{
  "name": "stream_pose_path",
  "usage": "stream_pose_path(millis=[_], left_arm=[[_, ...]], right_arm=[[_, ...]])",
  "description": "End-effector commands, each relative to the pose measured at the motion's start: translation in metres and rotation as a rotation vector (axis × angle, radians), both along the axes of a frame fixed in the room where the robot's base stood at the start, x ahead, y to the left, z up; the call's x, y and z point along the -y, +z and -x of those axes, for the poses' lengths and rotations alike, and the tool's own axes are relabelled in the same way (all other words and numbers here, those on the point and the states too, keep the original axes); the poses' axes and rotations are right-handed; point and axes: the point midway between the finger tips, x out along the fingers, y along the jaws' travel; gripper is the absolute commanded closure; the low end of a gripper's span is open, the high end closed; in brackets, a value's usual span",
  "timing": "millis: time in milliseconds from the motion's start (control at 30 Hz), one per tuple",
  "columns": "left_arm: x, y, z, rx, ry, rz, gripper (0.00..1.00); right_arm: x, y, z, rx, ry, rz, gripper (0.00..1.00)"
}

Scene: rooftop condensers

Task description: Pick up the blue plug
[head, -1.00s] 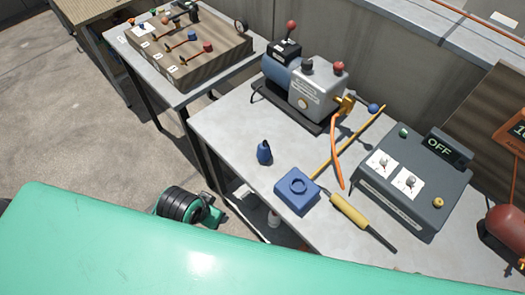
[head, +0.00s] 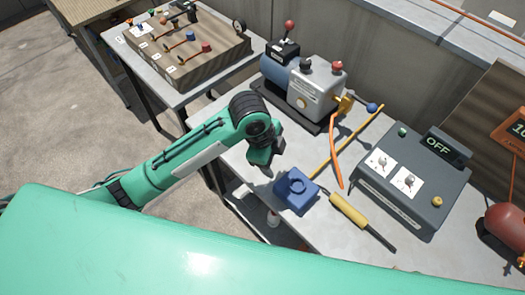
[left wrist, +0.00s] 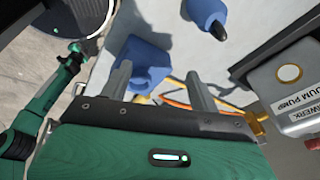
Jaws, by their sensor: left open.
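The blue plug (left wrist: 205,10) shows at the top edge of the left wrist view, a rounded blue body with a black tip, partly cut off. In the head view it is hidden behind my left gripper (head: 264,163), which hangs over the front left of the table. In the left wrist view my left gripper (left wrist: 160,74) has its two grey fingers apart with nothing held between them. The plug lies beyond the fingertips, near the right finger's side.
A blue box with a round socket (head: 296,189) is close right of the gripper. The vacuum pump (head: 312,88) stands behind. A yellow-handled tool (head: 349,212), an orange hose (head: 335,150) and a grey control box (head: 412,180) reading OFF lie right on the table (head: 228,135).

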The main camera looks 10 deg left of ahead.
Motion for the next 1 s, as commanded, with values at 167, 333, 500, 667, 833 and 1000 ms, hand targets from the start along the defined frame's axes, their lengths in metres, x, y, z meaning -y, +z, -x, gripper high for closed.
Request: stream_pose_path(millis=[167, 333, 500, 667, 833, 1000], left_arm=[[-0.013, 0.019, -0.029, 0.008, -0.204, -0.123, 0.38], [-0.03, 0.036, -0.049, -0.01, -0.342, -0.218, 0.38], [-0.042, 0.047, -0.06, -0.027, -0.413, -0.27, 0.38], [-0.046, 0.043, -0.063, -0.038, -0.433, -0.286, 0.38], [-0.046, 0.012, -0.063, -0.041, -0.433, -0.285, 0.38], [-0.046, -0.019, -0.063, -0.038, -0.432, -0.285, 0.38]], right_arm=[[0.003, 0.0, 0.0, 0.0, 0.001, 0.003, 0.64], [0.003, 0.0, 0.0, 0.0, 0.001, 0.003, 0.64], [0.003, 0.0, 0.0, 0.0, 0.002, 0.003, 0.64], [0.003, 0.001, 0.0, 0.0, 0.001, 0.003, 0.64], [0.001, 0.005, 0.0, -0.001, 0.001, 0.001, 0.64], [-0.002, 0.008, 0.0, 0.0, 0.0, -0.002, 0.64]])
